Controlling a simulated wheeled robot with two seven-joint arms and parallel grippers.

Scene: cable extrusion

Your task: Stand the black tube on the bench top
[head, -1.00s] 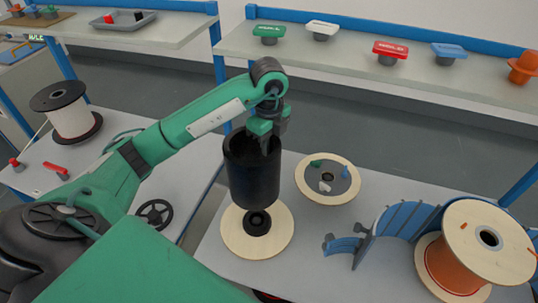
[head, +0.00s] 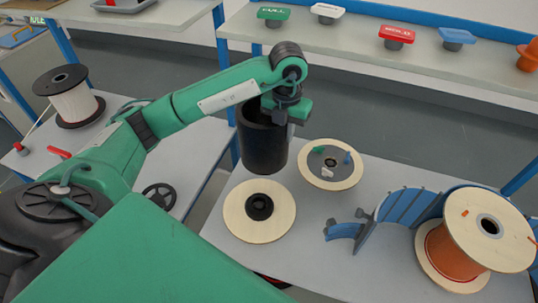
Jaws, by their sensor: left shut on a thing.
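The black tube (head: 262,146) is an upright, wide, open-topped cylinder in the middle of the head view. My left gripper (head: 283,117) is shut on its rim at the upper right side. The tube is behind the wooden disc with a black hub (head: 259,207) and left of the smaller disc. The bench top (head: 310,235) is light grey. I cannot tell whether the tube's bottom touches it. My right gripper is not in view.
A wooden disc (head: 350,178) with a grey centre carries small coloured pieces. A blue curved rack (head: 405,207) and an orange cable spool (head: 452,250) stand at the right. A black handwheel (head: 158,197) lies at left. Bare bench shows around the front disc.

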